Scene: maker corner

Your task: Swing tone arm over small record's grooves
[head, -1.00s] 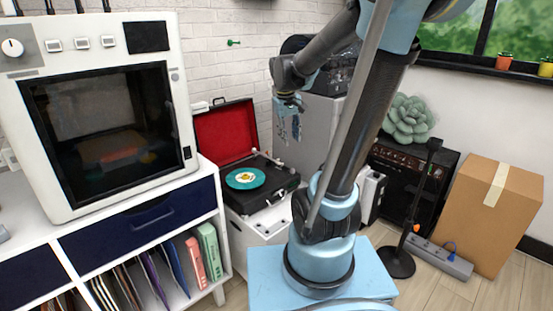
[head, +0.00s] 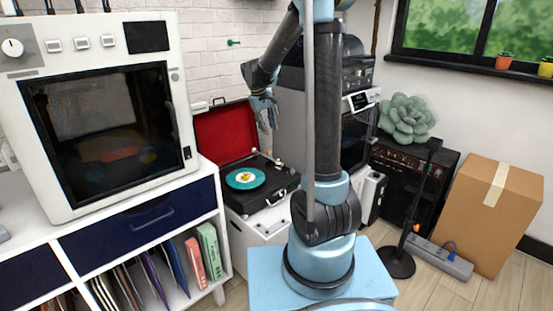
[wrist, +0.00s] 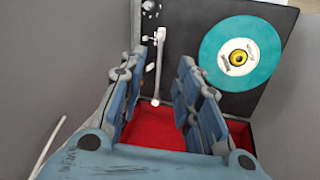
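A suitcase record player with a black deck (head: 274,183) and an open red-lined lid (head: 222,134) sits left of my arm. A small teal record (head: 242,184) with a pale label lies on the deck; it also shows at upper right in the wrist view (wrist: 216,62). The tone arm (wrist: 158,73) is a thin pale rod beside the record, apart from its grooves. My gripper (head: 267,127) hangs above the deck's back right. In the wrist view my gripper (wrist: 164,58) is open and empty, its fingers on either side of the tone arm's line of sight.
A large white oven-like machine (head: 105,120) stands on the cabinet (head: 140,222) at left. A grey cabinet-like block (head: 290,110) stands behind my arm. A black amplifier (head: 390,185), a microphone stand (head: 397,262) and a cardboard box (head: 490,215) stand at right.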

